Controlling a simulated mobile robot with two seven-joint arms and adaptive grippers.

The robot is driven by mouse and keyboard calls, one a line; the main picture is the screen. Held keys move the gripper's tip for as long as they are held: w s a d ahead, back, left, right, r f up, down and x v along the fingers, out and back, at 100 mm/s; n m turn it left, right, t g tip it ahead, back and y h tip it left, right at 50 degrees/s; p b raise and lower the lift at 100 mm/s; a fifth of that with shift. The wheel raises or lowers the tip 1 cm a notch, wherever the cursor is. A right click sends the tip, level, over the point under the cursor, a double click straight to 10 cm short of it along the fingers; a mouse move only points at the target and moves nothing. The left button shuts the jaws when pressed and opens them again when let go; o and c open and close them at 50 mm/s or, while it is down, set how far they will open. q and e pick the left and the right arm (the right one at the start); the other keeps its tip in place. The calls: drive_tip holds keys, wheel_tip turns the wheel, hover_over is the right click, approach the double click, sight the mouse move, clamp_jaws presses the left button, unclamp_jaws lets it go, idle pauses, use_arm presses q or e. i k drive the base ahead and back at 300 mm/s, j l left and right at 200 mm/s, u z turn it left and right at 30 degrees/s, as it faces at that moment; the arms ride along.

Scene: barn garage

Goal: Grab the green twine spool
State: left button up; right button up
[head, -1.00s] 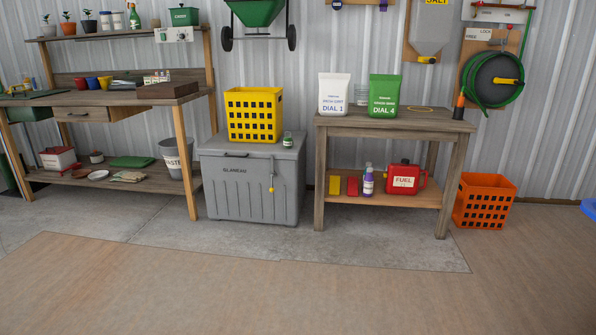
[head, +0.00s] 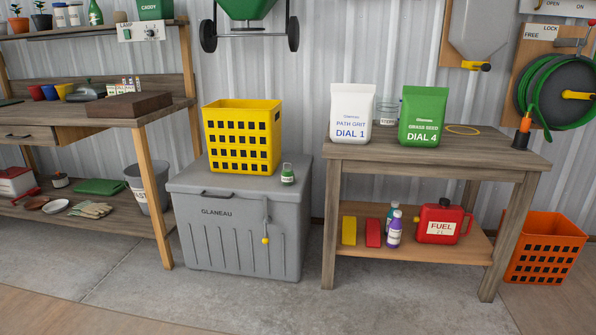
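I cannot make out a green twine spool for certain. A small green item with a pale label (head: 287,174) stands on the grey chest, just right of the yellow crate; it looks like a small jar or bottle, too small to tell. The grey chest (head: 240,235) has its lid shut. The yellow crate (head: 242,137) stands on the lid, and its inside is mostly hidden. Neither of my grippers is in view.
A wooden workbench (head: 150,190) stands at left, with a bin and gloves low down. A wooden table (head: 400,160) at right bears two bags, with a fuel can (head: 440,222) below. An orange crate (head: 545,250) stands far right. The floor in front is clear.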

sight(288, 174)
drive_tip(key=i, duration=1.75)
